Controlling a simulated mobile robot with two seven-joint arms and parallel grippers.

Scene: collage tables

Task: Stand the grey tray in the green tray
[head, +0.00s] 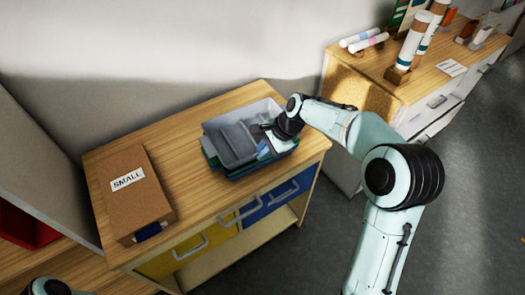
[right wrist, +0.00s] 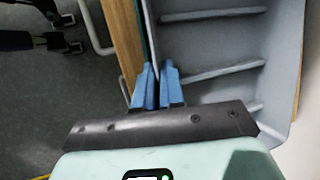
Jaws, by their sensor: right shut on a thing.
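The grey tray (head: 235,144), with ridges across its inside, is at the right part of the wooden cabinet top. It lies over other trays, and a green edge (head: 209,153), seemingly the green tray, shows at its left side. Most of the green tray is hidden. My right gripper (head: 268,128) is at the grey tray's right side. In the right wrist view, its blue fingertips (right wrist: 157,86) are shut on the grey tray's wall, and the ridged inside (right wrist: 210,45) fills the right. A thin green strip shows beside that wall. My left gripper does not show.
A brown box labelled SMALL (head: 130,200) stands on the left of the cabinet top (head: 200,190), with bare wood between. Yellow and blue drawers are below. Another cabinet (head: 425,80) with rolls stands at right.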

